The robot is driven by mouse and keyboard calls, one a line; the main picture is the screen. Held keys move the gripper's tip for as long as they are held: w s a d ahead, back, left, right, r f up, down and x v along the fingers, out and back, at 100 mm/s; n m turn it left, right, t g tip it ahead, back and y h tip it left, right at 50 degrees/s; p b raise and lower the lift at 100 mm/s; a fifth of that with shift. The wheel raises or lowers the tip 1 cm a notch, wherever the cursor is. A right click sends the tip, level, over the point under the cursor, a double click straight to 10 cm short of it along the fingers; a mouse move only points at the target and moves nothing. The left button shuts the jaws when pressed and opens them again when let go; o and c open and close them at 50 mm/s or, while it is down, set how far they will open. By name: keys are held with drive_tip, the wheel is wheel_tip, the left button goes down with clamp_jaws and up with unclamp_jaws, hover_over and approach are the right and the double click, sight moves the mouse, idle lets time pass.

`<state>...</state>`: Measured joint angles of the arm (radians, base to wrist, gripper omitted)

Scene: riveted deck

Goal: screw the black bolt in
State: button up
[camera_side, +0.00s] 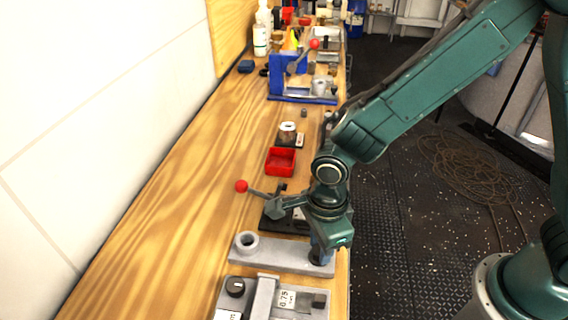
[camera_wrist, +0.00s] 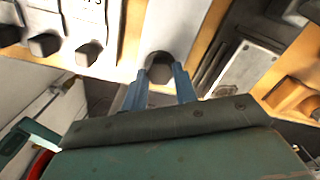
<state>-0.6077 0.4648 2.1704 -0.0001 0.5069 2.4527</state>
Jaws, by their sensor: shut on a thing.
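The black bolt (camera_wrist: 159,67) shows its dark round head between the two blue fingers of my gripper (camera_wrist: 162,82) in the wrist view. My gripper is shut on it. In the side view my gripper (camera_side: 322,257) points down at the right end of a long grey plate (camera_side: 282,256). The bolt is hidden there behind the fingers. The plate has a raised round collar (camera_side: 247,242) at its left end. I cannot tell how deep the bolt sits in the plate, as its shank is hidden.
A grey fixture with a black knob (camera_side: 235,286) and labels lies in front of the plate. A toggle clamp with a red ball handle (camera_side: 242,187) stands just behind it. A red bin (camera_side: 281,161) and a blue vise-like fixture (camera_side: 288,75) are farther back. Bare wood lies to the left.

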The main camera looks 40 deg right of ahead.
drive_tip(key=m, duration=0.5)
drive_tip(key=shift+w+r+m, duration=0.1)
drive_tip(key=shift+m, duration=0.2)
idle(0.4)
drive_tip(key=o, duration=1)
drive_tip(key=shift+c, duration=0.2)
wheel_tip(320, 180, up, 14)
